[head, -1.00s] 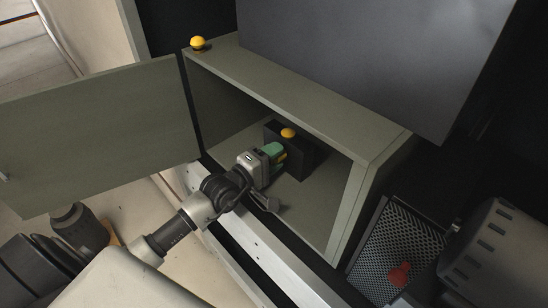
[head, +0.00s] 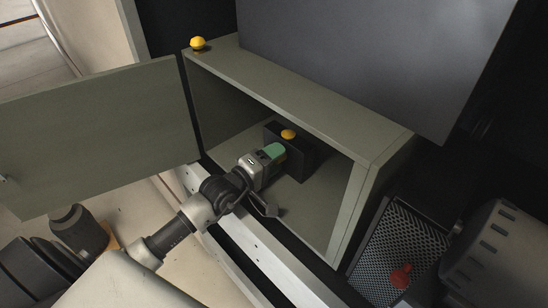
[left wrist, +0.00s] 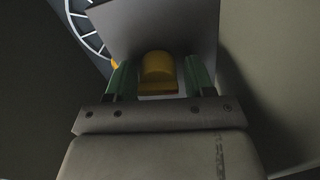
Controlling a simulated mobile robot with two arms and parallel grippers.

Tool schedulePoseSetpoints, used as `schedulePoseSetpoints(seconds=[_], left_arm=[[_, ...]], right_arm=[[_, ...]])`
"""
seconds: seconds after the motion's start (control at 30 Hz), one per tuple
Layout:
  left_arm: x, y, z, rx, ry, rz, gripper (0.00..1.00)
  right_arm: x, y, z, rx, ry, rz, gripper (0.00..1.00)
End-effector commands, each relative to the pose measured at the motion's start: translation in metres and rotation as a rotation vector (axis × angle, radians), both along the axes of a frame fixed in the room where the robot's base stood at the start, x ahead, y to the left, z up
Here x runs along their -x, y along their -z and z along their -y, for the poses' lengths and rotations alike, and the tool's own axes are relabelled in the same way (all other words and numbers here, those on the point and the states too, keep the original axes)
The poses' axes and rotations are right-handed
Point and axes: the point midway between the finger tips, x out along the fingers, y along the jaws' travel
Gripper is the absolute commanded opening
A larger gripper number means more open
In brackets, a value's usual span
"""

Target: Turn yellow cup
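My left gripper (head: 277,152) reaches into the open grey-green cabinet, its green fingertips close to the front of a black box (head: 302,160). In the left wrist view the yellow cup (left wrist: 157,70) stands between the two green fingers (left wrist: 160,78), very close to both. I cannot tell whether they touch it. A yellow knob (head: 288,134) shows on top of the black box. My right gripper is not in view.
The cabinet (head: 290,90) has its door (head: 100,135) swung open to the left. Another yellow knob (head: 198,43) sits on its top left corner. A dark panel (head: 375,60) stands above. A red knob (head: 400,277) is at the lower right by a perforated panel (head: 375,245).

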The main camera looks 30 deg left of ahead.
Motion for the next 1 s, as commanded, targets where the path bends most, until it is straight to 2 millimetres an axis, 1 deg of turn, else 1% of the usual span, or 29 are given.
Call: schedulePoseSetpoints(seconds=[0.03,0.07,0.33,0.43,0.57,0.8,0.9,1.0], left_arm=[[0.000,0.000,0.000,0.000,0.000,0.001,0.61],[0.000,0.000,0.000,0.000,0.000,0.001,0.65],[0.000,-0.001,0.000,0.001,-0.001,0.003,0.65],[0.006,0.000,-0.002,0.001,-0.001,0.002,0.65],[0.024,0.001,-0.009,-0.002,0.000,0.000,0.65],[0.069,0.002,-0.024,-0.002,0.000,-0.002,0.65],[0.083,0.001,-0.029,-0.001,0.000,-0.002,0.65],[0.093,0.001,-0.033,0.000,-0.001,-0.001,0.65]], right_arm=[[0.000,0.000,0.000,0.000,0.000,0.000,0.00],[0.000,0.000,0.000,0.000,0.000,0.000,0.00],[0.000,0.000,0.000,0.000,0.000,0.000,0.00],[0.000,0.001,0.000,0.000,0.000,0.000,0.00],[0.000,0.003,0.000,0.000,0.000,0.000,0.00],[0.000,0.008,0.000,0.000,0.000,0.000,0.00],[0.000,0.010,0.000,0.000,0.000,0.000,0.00],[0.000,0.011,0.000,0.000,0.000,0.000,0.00]])
